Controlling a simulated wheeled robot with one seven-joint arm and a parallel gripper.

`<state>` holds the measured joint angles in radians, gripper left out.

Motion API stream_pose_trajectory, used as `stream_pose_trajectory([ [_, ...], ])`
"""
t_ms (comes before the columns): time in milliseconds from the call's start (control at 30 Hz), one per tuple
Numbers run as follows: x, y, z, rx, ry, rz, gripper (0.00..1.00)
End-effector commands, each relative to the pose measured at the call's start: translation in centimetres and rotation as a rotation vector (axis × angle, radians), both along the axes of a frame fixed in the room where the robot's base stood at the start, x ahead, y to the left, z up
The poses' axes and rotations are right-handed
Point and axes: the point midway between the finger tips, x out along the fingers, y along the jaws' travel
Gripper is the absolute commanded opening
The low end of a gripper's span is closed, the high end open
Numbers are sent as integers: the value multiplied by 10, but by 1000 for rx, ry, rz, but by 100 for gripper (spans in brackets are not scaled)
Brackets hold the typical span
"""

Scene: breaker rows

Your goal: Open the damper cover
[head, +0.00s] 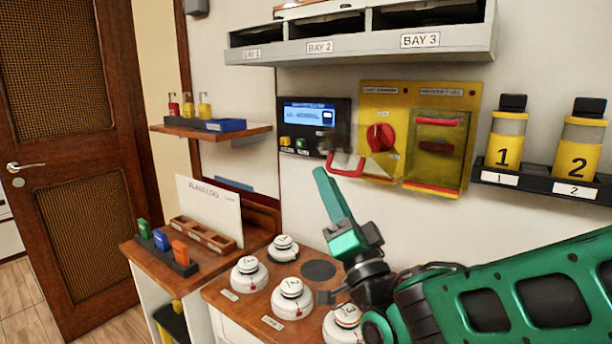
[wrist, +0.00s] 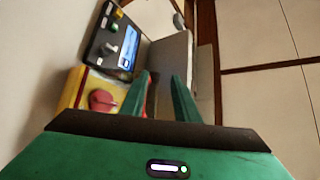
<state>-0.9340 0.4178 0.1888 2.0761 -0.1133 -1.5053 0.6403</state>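A yellow panel (head: 404,89) on the wall has two sections with labels too small to read; it also shows in the wrist view (wrist: 73,90). Its left section has a red knob (head: 380,138), uncovered in view. A red U-shaped handle (head: 346,172) stands out at that section's left edge; I cannot tell how it joins a cover. Its right section has a see-through yellow cover (head: 436,165), down, with a red bar at its top. My gripper (head: 320,174) is just left of and below the red handle. In the wrist view its fingers (wrist: 162,76) are apart, with some red partly hidden between them.
A dark control box (head: 314,125) with a screen is left of the panel. A shelf with bay labels (head: 360,50) overhangs above. Numbered bottles (head: 505,140) stand in a rack at right. White numbered round units (head: 291,297) sit on the counter below my gripper.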

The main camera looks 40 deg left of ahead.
Motion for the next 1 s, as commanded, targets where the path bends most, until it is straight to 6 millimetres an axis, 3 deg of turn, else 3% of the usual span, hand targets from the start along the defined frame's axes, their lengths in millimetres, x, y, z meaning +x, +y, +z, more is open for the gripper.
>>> stream_pose_trajectory([
  [1000,-53,17,32,-1,2,-1,28],
])
